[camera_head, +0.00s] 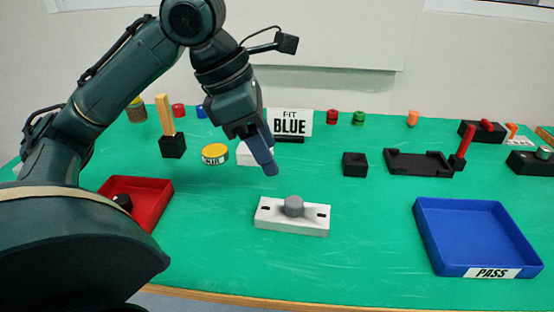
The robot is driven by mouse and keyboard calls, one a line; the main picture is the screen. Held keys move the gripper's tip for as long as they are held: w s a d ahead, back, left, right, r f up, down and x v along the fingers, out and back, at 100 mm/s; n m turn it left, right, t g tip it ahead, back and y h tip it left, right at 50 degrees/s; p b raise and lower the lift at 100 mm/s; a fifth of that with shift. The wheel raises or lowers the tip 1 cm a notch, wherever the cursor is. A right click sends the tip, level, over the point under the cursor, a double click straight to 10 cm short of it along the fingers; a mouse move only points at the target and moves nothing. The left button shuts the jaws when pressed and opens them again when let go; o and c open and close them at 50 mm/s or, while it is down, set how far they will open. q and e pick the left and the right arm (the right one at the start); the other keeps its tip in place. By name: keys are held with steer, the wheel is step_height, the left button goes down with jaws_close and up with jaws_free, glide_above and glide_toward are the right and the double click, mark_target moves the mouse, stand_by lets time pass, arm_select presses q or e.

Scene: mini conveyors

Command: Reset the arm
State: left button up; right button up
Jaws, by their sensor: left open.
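My left arm comes in from the left, bends up at the top and reaches down over the table. My left gripper (265,160) points down above the green table (350,245), behind a white block with a grey knob (275,217). The gripper is open and holds nothing that I can see; one finger hides most of the other. A white item behind it is partly hidden by the fingers. My right gripper is not in view.
A red tray (153,202) with a black round part lies at left, partly behind my arm. A blue tray (470,235) marked PASS is at right. Behind stand a BLUE sign (300,122), a yellow-topped can (215,154) and black fixtures (418,163). The front middle is clear.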

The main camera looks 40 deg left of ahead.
arm_select(q)
steer(key=shift+s+a+r, duration=0.1)
steer(key=shift+a+r, duration=0.05)
steer(key=shift+r, duration=0.3)
